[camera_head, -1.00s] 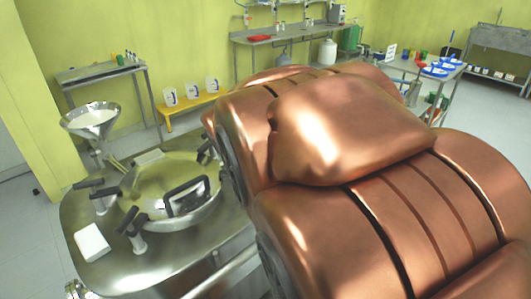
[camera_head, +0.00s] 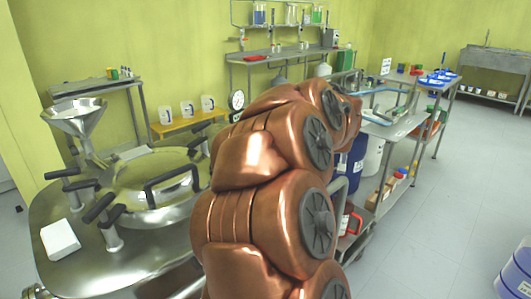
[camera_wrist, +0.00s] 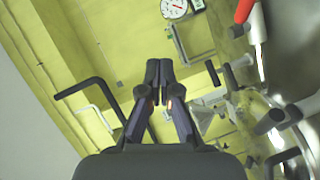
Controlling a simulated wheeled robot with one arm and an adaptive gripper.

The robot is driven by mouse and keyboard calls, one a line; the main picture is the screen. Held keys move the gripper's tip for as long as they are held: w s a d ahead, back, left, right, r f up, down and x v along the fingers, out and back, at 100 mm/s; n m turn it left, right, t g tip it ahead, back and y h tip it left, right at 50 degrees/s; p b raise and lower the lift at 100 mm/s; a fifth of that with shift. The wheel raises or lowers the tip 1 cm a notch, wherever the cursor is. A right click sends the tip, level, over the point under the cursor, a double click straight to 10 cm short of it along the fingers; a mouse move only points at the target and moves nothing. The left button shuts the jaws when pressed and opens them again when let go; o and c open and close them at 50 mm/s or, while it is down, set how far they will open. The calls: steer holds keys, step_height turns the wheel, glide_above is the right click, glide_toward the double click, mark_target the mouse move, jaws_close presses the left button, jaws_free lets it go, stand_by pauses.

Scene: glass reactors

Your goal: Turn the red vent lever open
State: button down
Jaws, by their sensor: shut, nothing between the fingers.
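A red lever handle (camera_wrist: 244,11) on a metal stem shows at the top right of the wrist view, cut by the frame edge. My copper-coloured arm hides the gripper in the head view.
A round dial gauge (camera_wrist: 174,8) and black-tipped bars (camera_wrist: 212,73) lie ahead in the wrist view. In the head view, a lidded steel vessel (camera_head: 158,170) with black clamp handles and a funnel (camera_head: 75,115) stand left. Open floor (camera_head: 455,185) lies right.

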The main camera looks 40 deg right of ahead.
step_height(320, 180, down, 11)
steer(key=s+a+n+y+b, duration=0.1)
steer(key=s+n+y+b, duration=0.2)
steer(key=y, duration=0.2)
steer(key=shift+g, duration=0.4)
steer(key=x, duration=0.3)
steer(key=b+x, duration=0.1)
steer(key=x, duration=0.3)
steer(key=d+b+x, duration=0.1)
steer(key=x, duration=0.3)
steer(key=shift+d+f, duration=0.15)
steer(key=shift+f, duration=0.2)
steer(key=shift+w+d+f, duration=0.3)
steer(key=shift+w+d, duration=0.3)
steer(key=shift+d, duration=0.05)
